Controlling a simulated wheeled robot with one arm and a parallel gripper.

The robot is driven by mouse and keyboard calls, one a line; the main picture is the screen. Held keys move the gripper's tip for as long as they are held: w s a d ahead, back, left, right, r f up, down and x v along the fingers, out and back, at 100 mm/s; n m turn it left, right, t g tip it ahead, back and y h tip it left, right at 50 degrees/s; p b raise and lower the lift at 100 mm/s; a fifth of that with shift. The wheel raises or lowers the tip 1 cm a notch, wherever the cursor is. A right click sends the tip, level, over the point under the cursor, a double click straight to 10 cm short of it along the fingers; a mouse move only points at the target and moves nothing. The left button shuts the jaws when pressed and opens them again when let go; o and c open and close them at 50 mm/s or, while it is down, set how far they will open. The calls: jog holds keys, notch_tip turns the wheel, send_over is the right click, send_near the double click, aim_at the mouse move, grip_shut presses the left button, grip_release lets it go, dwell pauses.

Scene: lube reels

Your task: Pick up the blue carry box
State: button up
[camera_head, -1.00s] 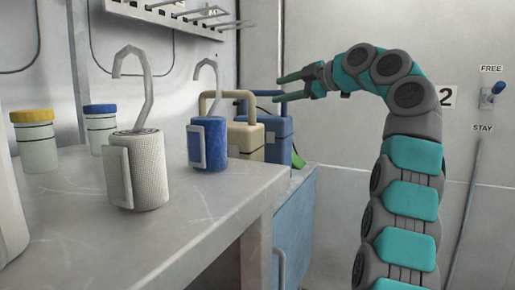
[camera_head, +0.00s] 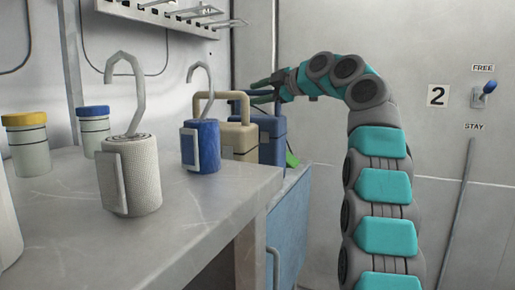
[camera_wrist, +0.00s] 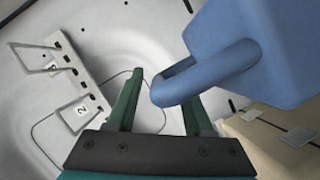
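The blue carry box (camera_head: 271,146) stands at the far end of the counter, right of and behind a beige carry box (camera_head: 240,143). In the wrist view the blue carry box (camera_wrist: 262,45) fills the upper right. Its handle (camera_wrist: 208,74) reaches in between the two green fingers. My gripper (camera_wrist: 165,95) is open, and neither finger is clearly closed on the handle. In the head view my gripper (camera_head: 262,91) is at the height of the box's handle, and its fingertips are partly hidden against it.
A blue reel (camera_head: 204,147) and a white reel (camera_head: 130,178), each with a tall hook, stand on the counter (camera_head: 190,212). Two jars (camera_head: 28,143) stand at the left. A wall rack (camera_head: 165,15) hangs above. A switch (camera_head: 484,92) is on the right wall.

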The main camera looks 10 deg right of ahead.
grip_shut()
dwell(1.2)
